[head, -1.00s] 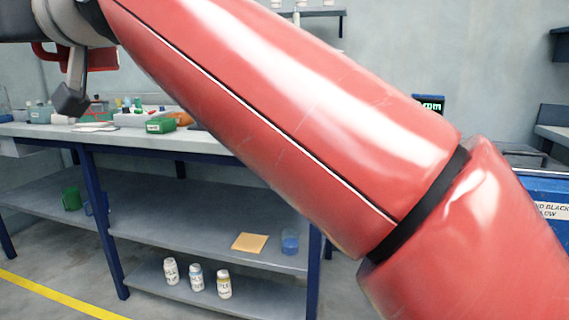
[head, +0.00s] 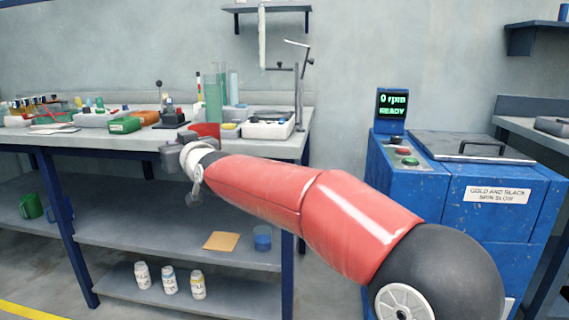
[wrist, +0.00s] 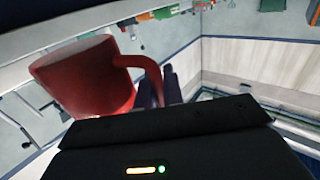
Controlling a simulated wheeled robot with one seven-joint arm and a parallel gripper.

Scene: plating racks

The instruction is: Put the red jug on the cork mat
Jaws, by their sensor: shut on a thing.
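The red jug (wrist: 80,80) is in the wrist view, tilted in the picture, with its handle at my gripper's fingers (wrist: 160,92). My gripper is shut on the jug. In the head view, my gripper (head: 174,154) is in front of the bench's edge, and part of the red jug (head: 206,130) shows just behind it; the rest is hidden. The cork mat (head: 221,241) is a flat tan square lying on the middle shelf under the bench, below my gripper and apart from the jug. Nothing stands on the mat.
A blue cup (head: 262,238) stands right of the mat. Several white bottles (head: 169,281) stand on the lowest shelf. The bench top (head: 100,137) above is crowded. A blue bench leg (head: 287,262) is at the right, and a blue machine (head: 455,200) stands beyond it.

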